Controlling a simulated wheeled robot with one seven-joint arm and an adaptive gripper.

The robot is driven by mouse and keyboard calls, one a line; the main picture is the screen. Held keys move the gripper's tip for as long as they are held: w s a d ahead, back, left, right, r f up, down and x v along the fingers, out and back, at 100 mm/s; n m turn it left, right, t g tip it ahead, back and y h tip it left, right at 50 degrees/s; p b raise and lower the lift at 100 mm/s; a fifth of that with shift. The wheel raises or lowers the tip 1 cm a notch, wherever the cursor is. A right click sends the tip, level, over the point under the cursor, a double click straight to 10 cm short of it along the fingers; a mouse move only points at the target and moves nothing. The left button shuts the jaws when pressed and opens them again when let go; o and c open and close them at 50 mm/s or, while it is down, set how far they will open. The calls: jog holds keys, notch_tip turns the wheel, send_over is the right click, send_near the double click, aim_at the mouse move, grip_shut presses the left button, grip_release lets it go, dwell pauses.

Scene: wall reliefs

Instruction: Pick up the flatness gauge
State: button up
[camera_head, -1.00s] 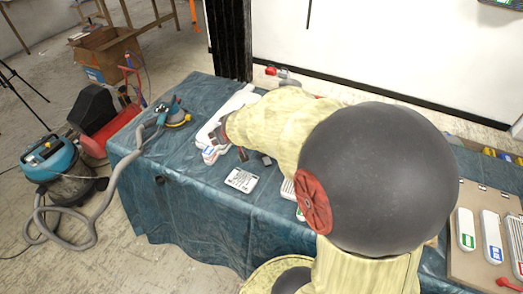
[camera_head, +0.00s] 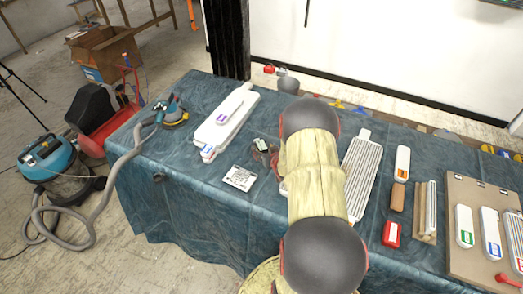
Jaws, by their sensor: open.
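I cannot tell for certain which thing is the flatness gauge. A small dark object with a pale face (camera_head: 261,144) is on the blue-covered table, just left of my arm, and may be it. My gripper (camera_head: 271,156) shows only in part beside this object, at the left edge of my arm. It is open, and no held thing shows. My arm hides the table to the right of it. A white printed card (camera_head: 239,178) lies flat just in front and to the left.
Long white boards (camera_head: 225,118) lie to the left, with a sander (camera_head: 172,112) beyond them. Right of my arm are a ribbed white board (camera_head: 362,165), a red box (camera_head: 391,234) and a brown board (camera_head: 462,262) with white blocks. Bare cloth lies at the front left.

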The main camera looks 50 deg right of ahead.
aim_at(262, 146)
jog(key=b+x, duration=0.1)
jog(key=x, duration=0.3)
jog(key=shift+w, duration=0.1)
jog(key=shift+c, duration=0.8)
jog(key=c, duration=1.1)
jog(key=shift+r, duration=0.2)
jog(key=shift+c, duration=0.4)
